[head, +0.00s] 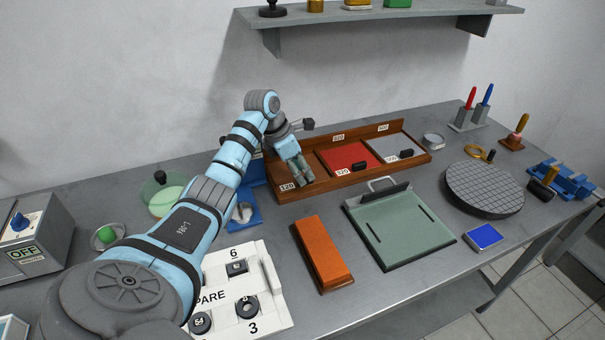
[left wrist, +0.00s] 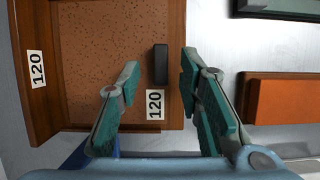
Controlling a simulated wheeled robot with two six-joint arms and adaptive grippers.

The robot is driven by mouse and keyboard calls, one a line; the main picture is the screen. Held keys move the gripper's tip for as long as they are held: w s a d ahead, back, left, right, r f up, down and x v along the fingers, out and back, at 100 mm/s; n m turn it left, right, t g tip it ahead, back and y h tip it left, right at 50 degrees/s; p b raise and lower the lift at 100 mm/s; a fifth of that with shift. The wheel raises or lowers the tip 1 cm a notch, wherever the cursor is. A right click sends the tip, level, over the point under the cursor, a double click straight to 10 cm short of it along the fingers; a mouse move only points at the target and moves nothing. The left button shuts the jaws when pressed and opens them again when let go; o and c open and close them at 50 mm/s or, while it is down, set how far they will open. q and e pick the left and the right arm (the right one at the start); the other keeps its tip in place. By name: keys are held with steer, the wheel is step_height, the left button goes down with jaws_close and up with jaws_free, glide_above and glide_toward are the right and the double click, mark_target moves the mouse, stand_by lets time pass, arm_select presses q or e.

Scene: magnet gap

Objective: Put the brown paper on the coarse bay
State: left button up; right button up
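The brown paper (left wrist: 100,60) is a speckled sheet with a black handle (left wrist: 160,62) and a 120 label. It lies in the left bay of the wooden rack (head: 350,184); that bay's back rim (left wrist: 14,75) also reads 120 in the left wrist view. My left gripper (head: 302,173) is over this bay. In the left wrist view its open fingers (left wrist: 160,66) stand either side of the handle, with visible space between. Whether they reach its height I cannot tell. In the head view the gripper hides most of the paper. My right gripper is not in view.
The neighbouring bays hold a red sheet (head: 345,156) and a grey sheet (head: 395,146), each with a black handle. An orange block (head: 322,252) and a green board (head: 405,228) lie in front. A round gridded plate (head: 484,188) stands at right.

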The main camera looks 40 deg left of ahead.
arm_select(q)
steer(key=v, duration=1)
steer(key=shift+p, duration=0.45)
steer(key=shift+s+r, duration=0.1)
